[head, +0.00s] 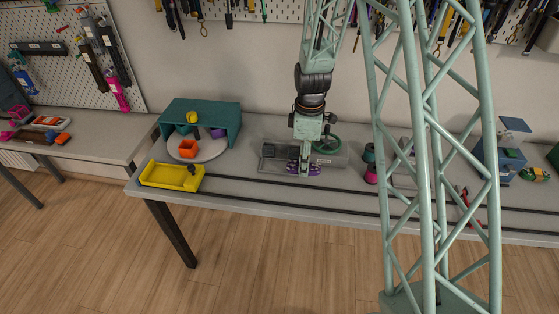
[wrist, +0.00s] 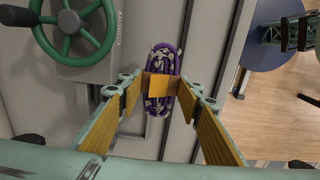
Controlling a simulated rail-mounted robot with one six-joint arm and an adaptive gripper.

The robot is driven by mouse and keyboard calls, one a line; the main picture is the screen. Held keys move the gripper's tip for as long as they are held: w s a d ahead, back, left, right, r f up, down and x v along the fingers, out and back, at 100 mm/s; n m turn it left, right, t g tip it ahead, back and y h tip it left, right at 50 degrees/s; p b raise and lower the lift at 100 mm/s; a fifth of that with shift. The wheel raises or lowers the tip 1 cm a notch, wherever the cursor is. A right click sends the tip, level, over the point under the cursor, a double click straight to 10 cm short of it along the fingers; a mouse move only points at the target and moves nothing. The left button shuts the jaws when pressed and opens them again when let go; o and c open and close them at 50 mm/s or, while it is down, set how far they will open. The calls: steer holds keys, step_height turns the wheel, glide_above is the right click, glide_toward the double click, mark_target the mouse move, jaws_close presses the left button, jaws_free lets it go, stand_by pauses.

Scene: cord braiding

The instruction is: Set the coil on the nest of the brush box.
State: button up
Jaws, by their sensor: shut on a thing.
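The coil (wrist: 164,60) is an oblong bundle of purple and pale cord with an orange-tan band around its middle. My gripper (wrist: 160,92) is shut on the coil across this band, one orange-padded finger on each side. In the head view my gripper (head: 304,168) points down over the middle of the bench, with purple cord (head: 314,171) showing at its fingertips. Whether the coil touches the surface below cannot be told. A grey unit (head: 338,160) with a green handwheel stands right behind the gripper. I cannot tell which thing is the brush box, and no nest is clearly visible.
A teal shelf (head: 205,108) and round grey plate (head: 212,153) with an orange cup (head: 188,149) stand left. A yellow tray (head: 160,175) lies at the front left. A magenta-and-teal item (head: 370,171) stands right. Dark rails run along the bench front.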

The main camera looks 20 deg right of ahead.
glide_above(280, 167)
steer(key=shift+s+d+f, duration=0.2)
steer(key=shift+s+f, duration=0.15)
steer(key=shift+f, duration=0.1)
steer(key=shift+w+a, duration=0.1)
steer(key=shift+w+a, duration=0.15)
steer(key=shift+w, duration=0.1)
steer(key=shift+f+b, duration=0.45)
steer(key=shift+f, duration=1.35)
steer(key=shift+o, duration=0.2)
steer(key=shift+s+f+b, duration=0.1)
steer(key=shift+f+b, duration=0.2)
steer(key=shift+f, duration=0.1)
steer(key=o, duration=0.9)
steer(key=shift+f, duration=0.1)
steer(key=shift+r, duration=0.3)
